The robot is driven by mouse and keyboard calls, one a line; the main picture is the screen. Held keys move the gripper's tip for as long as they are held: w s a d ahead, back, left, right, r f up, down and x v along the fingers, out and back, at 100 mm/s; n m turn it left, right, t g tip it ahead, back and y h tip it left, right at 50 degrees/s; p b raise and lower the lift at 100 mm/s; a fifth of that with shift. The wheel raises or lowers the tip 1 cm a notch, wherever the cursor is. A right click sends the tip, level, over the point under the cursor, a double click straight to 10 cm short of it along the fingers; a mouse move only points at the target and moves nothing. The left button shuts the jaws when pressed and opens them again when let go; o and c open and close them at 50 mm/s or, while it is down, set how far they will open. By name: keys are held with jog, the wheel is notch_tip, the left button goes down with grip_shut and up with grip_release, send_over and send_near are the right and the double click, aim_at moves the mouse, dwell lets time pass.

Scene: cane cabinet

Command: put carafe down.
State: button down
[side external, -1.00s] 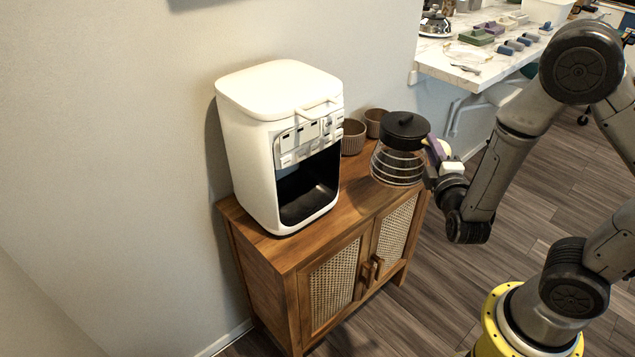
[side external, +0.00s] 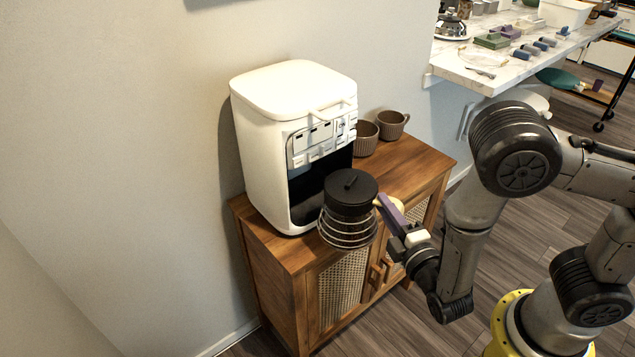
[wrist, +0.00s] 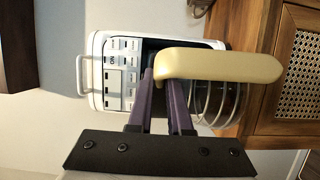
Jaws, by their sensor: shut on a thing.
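The carafe (side external: 349,213) has a black lid and a glass body with metal rings. In the side view it hangs in front of the white coffee maker (side external: 295,95), near the cabinet's front edge. My gripper (side external: 388,212) is shut on the carafe's pale yellow handle, to the right of the body. In the wrist view the handle (wrist: 220,66) lies across the purple fingers (wrist: 165,95), and the rings (wrist: 215,98) show behind it. The coffee maker's dark bay is partly hidden behind the carafe. I cannot tell exactly how high the carafe's base is above the cabinet.
The wooden cabinet (side external: 420,160) has cane doors and bears the coffee maker. Two brown ribbed cups (side external: 366,139) (side external: 391,124) stand at its back, right of the machine. The cabinet top right of the carafe is clear. A marble counter (side external: 500,70) with clutter is behind.

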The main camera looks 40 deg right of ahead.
jog(key=w, duration=1.6)
jog(key=shift+w, duration=0.4)
jog(key=shift+f, duration=0.2)
jog(key=c, duration=1.3)
grip_release()
jog(key=shift+f, duration=0.25)
jog(key=o, duration=0.5)
jog(key=shift+c, duration=0.2)
